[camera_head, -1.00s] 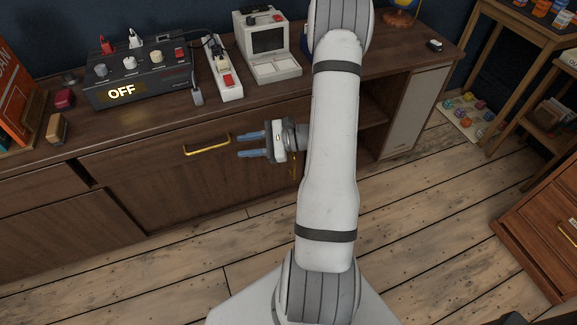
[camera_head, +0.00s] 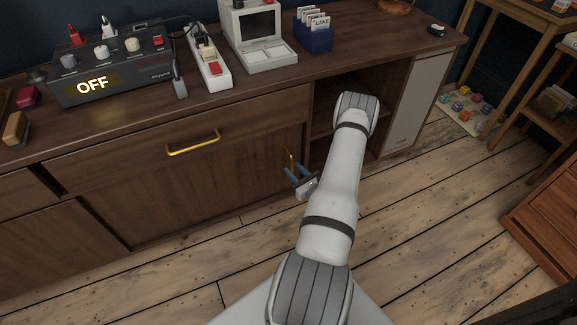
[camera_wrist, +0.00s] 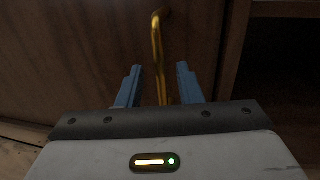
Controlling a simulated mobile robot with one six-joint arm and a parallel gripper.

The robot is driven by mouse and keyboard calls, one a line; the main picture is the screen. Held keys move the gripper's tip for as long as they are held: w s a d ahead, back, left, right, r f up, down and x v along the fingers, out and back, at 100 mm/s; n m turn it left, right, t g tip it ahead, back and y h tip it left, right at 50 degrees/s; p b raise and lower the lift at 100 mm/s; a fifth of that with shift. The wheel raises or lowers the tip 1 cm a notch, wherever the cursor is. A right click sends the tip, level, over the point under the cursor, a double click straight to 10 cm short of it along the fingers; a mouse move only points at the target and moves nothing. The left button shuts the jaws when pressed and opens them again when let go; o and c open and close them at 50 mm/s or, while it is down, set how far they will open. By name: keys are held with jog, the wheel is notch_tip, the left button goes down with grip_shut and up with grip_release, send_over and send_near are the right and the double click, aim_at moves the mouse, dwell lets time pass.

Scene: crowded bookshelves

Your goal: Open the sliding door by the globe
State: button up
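The dark wooden door (camera_head: 200,185) with an upright gold handle (camera_head: 288,158) sits low in the cabinet, left of an open shelf space. My gripper (camera_head: 302,172) is at this handle, its blue fingers open. In the wrist view the handle (camera_wrist: 157,45) stands between the two fingers, with a gap on each side. Its lower end is hidden behind my gripper. Only the copper-coloured base of the globe (camera_head: 397,5) shows at the top edge of the head view, on the cabinet top.
Above the door is a drawer with a gold pull (camera_head: 193,143). A pale panel (camera_head: 413,105) closes the right end of the cabinet. A control box reading OFF (camera_head: 112,65), a power strip (camera_head: 211,58) and a blue card box (camera_head: 313,35) stand on top.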

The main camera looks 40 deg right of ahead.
aim_at(289, 164)
jog(key=shift+w+d+b, duration=0.1)
jog(key=shift+w+b, duration=0.3)
jog(key=shift+w, duration=1.6)
jog(key=shift+c, duration=0.5)
grip_shut()
